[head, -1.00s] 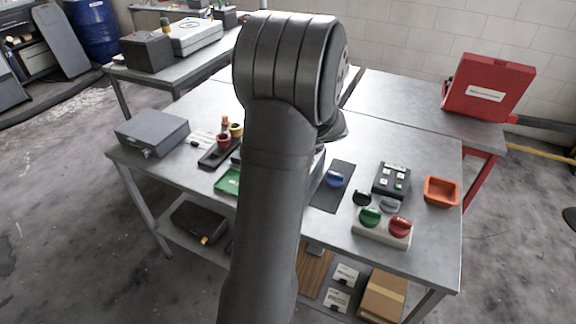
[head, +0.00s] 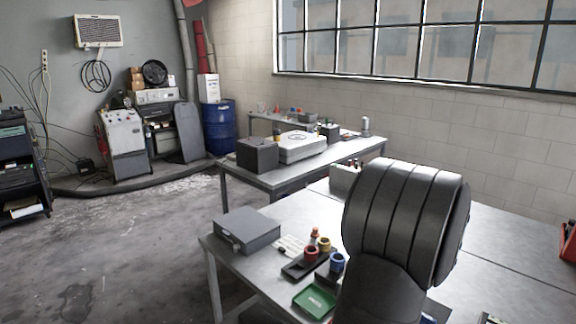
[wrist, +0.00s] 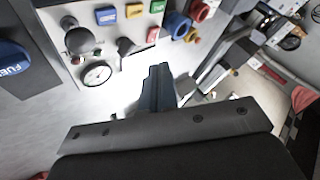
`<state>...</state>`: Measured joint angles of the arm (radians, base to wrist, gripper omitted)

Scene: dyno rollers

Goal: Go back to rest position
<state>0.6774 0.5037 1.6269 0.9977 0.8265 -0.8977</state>
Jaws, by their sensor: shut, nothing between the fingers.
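My gripper (wrist: 158,88) shows in the wrist view. Its two dark fingers are together, with nothing between them. They point toward a control panel (wrist: 112,52) with a round gauge, a black ball-topped lever and coloured buttons, and seem apart from it. In the head view a thick dark link of my arm (head: 405,220) rises at the lower right over the workbench (head: 285,225). It hides part of the bench, and my gripper does not show there.
A grey box (head: 247,230) sits on the bench's left corner. A black tray (head: 305,265) with coloured cups and a green tray (head: 315,301) lie between it and my arm. In the wrist view, a blue knob (wrist: 12,58) is at the left edge. Open floor (head: 110,250) lies left.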

